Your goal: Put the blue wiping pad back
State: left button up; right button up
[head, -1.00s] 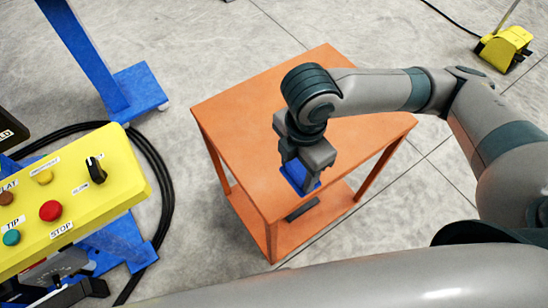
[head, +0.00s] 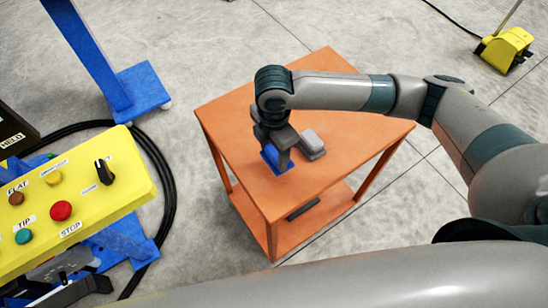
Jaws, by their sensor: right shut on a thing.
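The blue wiping pad (head: 270,158) shows as a small blue patch under my right gripper (head: 277,158), over the orange table (head: 350,140). My right gripper is shut on it and points down, and its fingers hide part of the pad. I cannot tell whether the pad touches the tabletop or is just above it. My left gripper is not in view.
A dark object (head: 303,209) lies on the table's lower shelf. A yellow button panel (head: 75,200) stands at the left, near a black cable (head: 168,190). The right half of the tabletop is clear.

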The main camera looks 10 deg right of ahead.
aim_at(274, 160)
notch_tip(274, 160, down, 3)
jog(key=shift+r+p, duration=0.2)
jog(key=shift+p, duration=0.55)
jog(key=shift+f, duration=0.7)
jog(key=o, duration=1.1)
notch_tip(274, 160, up, 10)
jog(key=b, duration=0.3)
jog(key=shift+r, duration=0.2)
jog(key=shift+r+b, duration=0.3)
jog(key=shift+r, duration=0.55)
